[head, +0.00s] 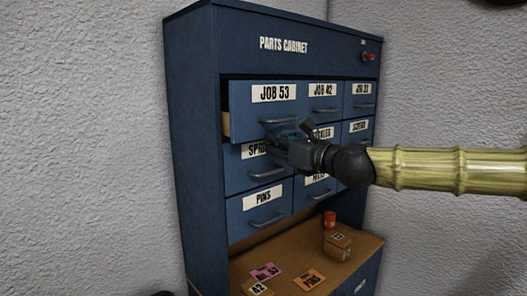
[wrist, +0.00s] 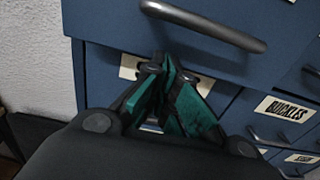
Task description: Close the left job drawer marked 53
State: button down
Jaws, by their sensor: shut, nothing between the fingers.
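The drawer marked JOB 53 (head: 273,105) is at the top left of the blue parts cabinet (head: 190,130). It stands out from the drawers beside it, and its wooden side shows at its left edge. Its curved metal handle (head: 279,121) also shows at the top of the wrist view (wrist: 205,24). My gripper (head: 272,142) is in front of the cabinet, just below that handle, near the drawer below. In the wrist view its green-padded fingers (wrist: 166,62) come together at the tips with nothing between them. I cannot tell whether they touch the drawer.
Drawers marked JOB 42 (head: 323,91) and BUCKLES (wrist: 285,109) look closed. The drawer below JOB 53 is partly hidden by my gripper. A wooden ledge (head: 310,262) at the cabinet's foot holds coloured cards, a small box (head: 338,240) and an orange-red container (head: 329,219).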

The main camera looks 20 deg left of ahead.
dwell(0.5)
jog(key=s+a+b+v, duration=0.1)
jog(key=b+v, duration=1.2)
jog(key=v, duration=0.1)
jog(key=p+x, duration=0.3)
jog(key=x, duration=1)
jog(key=shift+a+p, duration=0.3)
jog(key=shift+p, duration=0.05)
jog(key=shift+w+r, duration=0.1)
jog(key=shift+w, duration=0.05)
